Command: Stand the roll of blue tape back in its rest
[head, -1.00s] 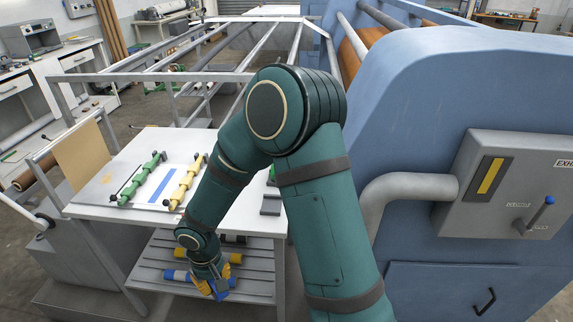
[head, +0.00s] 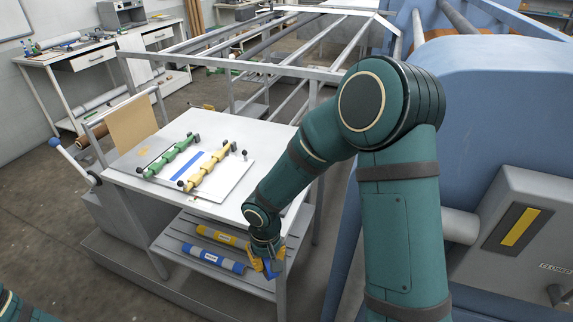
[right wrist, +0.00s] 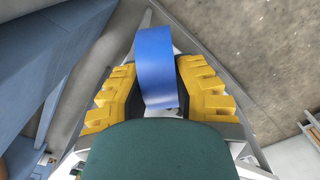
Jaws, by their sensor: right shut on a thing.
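The roll of blue tape (right wrist: 156,66) is between the yellow fingers of my right gripper (right wrist: 158,92) in the right wrist view, with a finger against each side. In the head view, my right gripper (head: 267,268) is low at the table's front right corner, beside the lower shelf, and only a bit of blue shows between its fingers. The tape's rest cannot be made out; my right arm covers the right part of the tabletop. My left gripper is out of view.
A yellow roll (head: 220,236) and a blue roll (head: 210,258) lie on the slatted shelf (head: 180,236). The blue press stands at right.

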